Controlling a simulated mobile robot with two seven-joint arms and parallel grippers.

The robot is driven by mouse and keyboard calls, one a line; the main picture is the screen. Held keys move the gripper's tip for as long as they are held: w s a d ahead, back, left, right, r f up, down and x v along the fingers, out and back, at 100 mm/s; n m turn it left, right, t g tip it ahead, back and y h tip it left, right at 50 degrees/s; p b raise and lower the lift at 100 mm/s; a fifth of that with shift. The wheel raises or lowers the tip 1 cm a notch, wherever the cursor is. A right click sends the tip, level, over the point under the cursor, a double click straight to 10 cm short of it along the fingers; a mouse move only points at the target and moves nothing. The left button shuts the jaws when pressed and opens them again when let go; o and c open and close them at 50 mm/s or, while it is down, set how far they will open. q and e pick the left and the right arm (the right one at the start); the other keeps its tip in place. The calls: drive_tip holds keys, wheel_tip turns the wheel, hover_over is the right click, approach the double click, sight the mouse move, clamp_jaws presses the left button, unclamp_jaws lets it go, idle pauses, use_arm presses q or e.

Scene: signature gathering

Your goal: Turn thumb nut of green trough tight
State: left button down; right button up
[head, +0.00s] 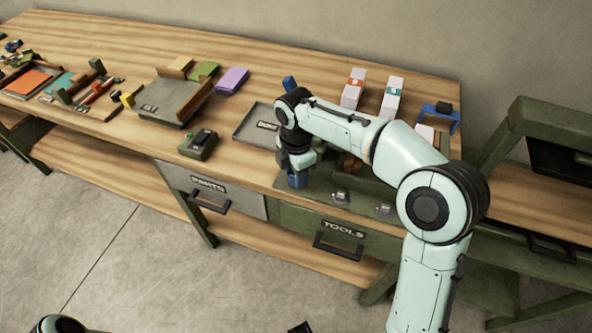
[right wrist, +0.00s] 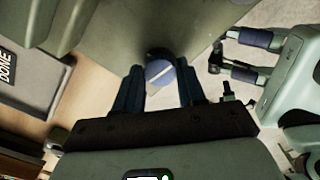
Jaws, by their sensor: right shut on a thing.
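My right gripper (head: 297,178) points down at the front edge of the workbench, over the left part of the green trough (head: 320,190). In the right wrist view its two dark fingers (right wrist: 159,90) stand on either side of the round thumb nut (right wrist: 160,73) and are shut on it. The nut shows a blue-grey face with a pale stripe across it. The green surface of the trough (right wrist: 120,40) lies behind it. In the head view the gripper hides the nut. Part of my left arm (head: 58,325) shows at the bottom left; I cannot make out its fingers.
A grey tray (head: 248,127) lies left of the gripper. Two small clear fittings, one of them here (head: 340,197), stand to its right at the bench edge. A dark green box (head: 198,144) stands further left. Drawers with handles (head: 338,244) are below.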

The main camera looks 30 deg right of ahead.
drive_tip(key=m+p, duration=0.1)
drive_tip(key=m, duration=0.2)
drive_tip(key=shift+r, duration=0.1)
drive_tip(key=m+p, duration=0.1)
drive_tip(key=m, duration=0.4)
drive_tip(key=shift+p, duration=0.3)
drive_tip(key=m, duration=0.4)
drive_tip(key=shift+p, duration=0.35)
use_arm(q)
drive_tip(key=shift+w+r, duration=0.3)
drive_tip(key=shift+r, duration=0.4)
drive_tip(key=shift+w+r, duration=0.3)
drive_tip(key=shift+r, duration=0.45)
drive_tip(key=shift+w+r, duration=0.3)
drive_tip(key=shift+r, duration=0.4)
use_arm(e)
drive_tip(key=shift+m, duration=2.1)
drive_tip(key=o, duration=1.1)
drive_tip(key=shift+c, duration=0.2)
